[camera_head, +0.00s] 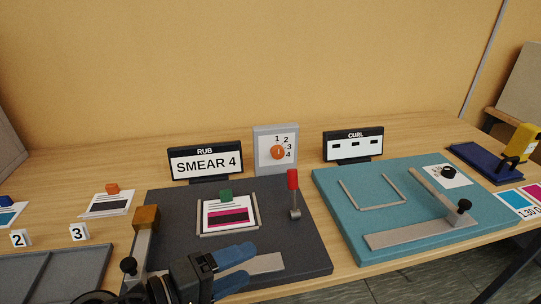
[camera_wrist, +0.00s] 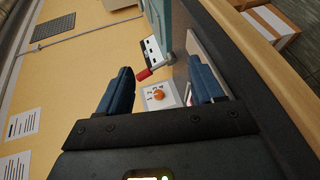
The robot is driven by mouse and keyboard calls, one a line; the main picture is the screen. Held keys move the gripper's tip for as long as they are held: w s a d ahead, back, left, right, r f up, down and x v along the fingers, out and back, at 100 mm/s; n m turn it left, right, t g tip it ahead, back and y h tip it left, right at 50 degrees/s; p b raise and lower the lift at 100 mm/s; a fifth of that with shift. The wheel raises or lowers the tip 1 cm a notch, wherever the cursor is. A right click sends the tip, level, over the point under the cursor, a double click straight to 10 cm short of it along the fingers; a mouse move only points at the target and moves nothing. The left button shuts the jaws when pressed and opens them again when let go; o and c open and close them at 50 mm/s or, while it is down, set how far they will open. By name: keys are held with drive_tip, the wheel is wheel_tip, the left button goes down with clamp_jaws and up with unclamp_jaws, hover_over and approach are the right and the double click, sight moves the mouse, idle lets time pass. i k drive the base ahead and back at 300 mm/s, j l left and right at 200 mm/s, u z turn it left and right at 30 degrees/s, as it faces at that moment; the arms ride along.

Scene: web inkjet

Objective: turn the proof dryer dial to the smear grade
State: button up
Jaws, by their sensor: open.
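The proof dryer dial (camera_head: 278,152) is a round orange knob on a white face numbered 1 to 4, on an upright grey box (camera_head: 260,164). Its pointer direction is too small to tell. The RUB sign (camera_head: 205,163) left of it reads SMEAR 4. My gripper (camera_head: 240,268) is open and empty above the front of the dark board, well short of the dial. In the wrist view the dial (camera_wrist: 158,94) appears between my two blue fingers (camera_wrist: 160,88), at a distance and untouched.
A red-topped lever (camera_head: 293,181) stands on the dark board (camera_head: 313,250), in front of the dial box. A card with a green block (camera_head: 226,195) lies on that board. The CURL sign (camera_head: 353,147) has dark windows. A teal board (camera_head: 340,235) occupies the right.

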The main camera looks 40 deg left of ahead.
sight(277, 151)
drive_tip(key=i+j, duration=0.8)
drive_tip(key=j, duration=0.05)
